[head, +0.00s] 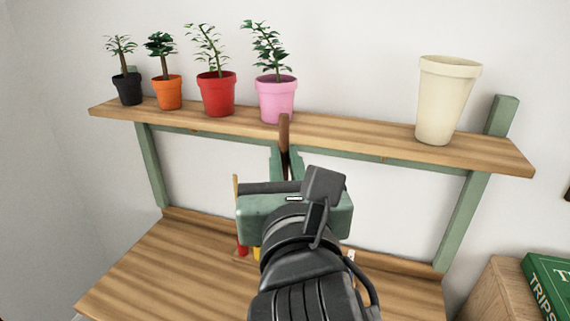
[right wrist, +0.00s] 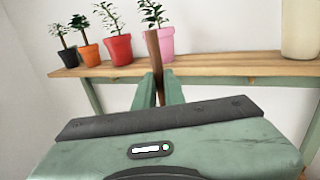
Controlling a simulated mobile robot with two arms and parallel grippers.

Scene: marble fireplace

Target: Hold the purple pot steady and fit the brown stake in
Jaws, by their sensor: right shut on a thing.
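The purple pot (head: 276,102), pinkish in colour and holding a leafy plant, stands upright on the wooden shelf. It also shows in the right wrist view (right wrist: 167,42), partly behind the stake. My right gripper (head: 285,160) is shut on the brown stake (head: 284,128) and holds it roughly upright, in front of the shelf. The stake's upper end overlaps the pot's lower edge in the head view; I cannot tell how far apart they are. The stake (right wrist: 153,50) rises from between the fingers (right wrist: 160,88) in the right wrist view. My left gripper is out of view.
On the shelf (head: 350,131) stand a black pot (head: 127,90), an orange pot (head: 167,93) and a red pot (head: 216,94), left of the purple one. A tall cream pot (head: 442,105) stands right, with clear shelf between. A wooden worktop (head: 165,265) lies below.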

